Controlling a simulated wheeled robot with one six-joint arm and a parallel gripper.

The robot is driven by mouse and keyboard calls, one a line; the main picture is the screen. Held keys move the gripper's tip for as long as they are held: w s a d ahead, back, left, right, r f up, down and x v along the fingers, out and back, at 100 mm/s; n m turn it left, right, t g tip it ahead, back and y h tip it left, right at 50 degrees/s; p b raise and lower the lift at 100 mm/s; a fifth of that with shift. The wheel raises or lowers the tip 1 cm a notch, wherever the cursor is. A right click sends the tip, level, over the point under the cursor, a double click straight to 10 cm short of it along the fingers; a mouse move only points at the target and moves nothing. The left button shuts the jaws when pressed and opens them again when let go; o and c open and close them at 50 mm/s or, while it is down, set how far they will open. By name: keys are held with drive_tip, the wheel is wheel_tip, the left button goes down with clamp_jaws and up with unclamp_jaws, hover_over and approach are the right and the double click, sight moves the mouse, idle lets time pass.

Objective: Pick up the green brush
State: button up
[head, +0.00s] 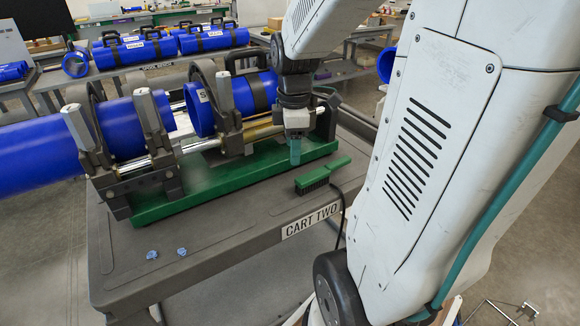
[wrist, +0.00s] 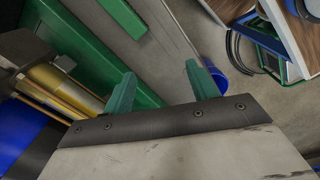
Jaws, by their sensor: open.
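The green brush (head: 322,174) lies on the grey cart top near the "CART TWO" edge, dark bristles down, handle pointing right. My gripper (head: 295,152) hangs fingers down over the front side of the green machine base, a little left of and above the brush, apart from it. Its teal fingers are apart in the wrist view (wrist: 161,92), with nothing between them. A green piece (wrist: 122,14) at the top of the wrist view looks like part of the brush; it is cut off by the frame.
The fusion machine's green base (head: 180,200) holds clamps and blue pipes (head: 40,158) close beside my gripper. Two small blue lumps (head: 152,254) lie at the cart's left front. A dark cable (head: 343,205) hangs over the cart's edge near the brush. The front cart top is mostly clear.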

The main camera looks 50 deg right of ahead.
sight(324, 170)
drive_tip(key=d+f+n, duration=0.1)
drive_tip(key=d+f, duration=0.1)
drive_tip(key=d, duration=0.2)
drive_tip(key=d+f+n, duration=0.2)
drive_tip(key=d+f, duration=0.1)
drive_tip(key=d, duration=0.1)
drive_tip(key=d+f+n, duration=0.2)
drive_tip(key=d+f, duration=0.1)
drive_tip(key=d, duration=0.1)
drive_tip(key=shift+s+d, duration=0.15)
drive_tip(key=shift+d, duration=0.25)
drive_tip(key=shift+n, duration=0.3)
drive_tip(key=f, duration=0.7)
drive_tip(key=shift+w+d+f, duration=0.2)
drive_tip(key=shift+w+f, duration=0.05)
drive_tip(key=shift+f, duration=0.1)
drive_tip(key=c, duration=1.1)
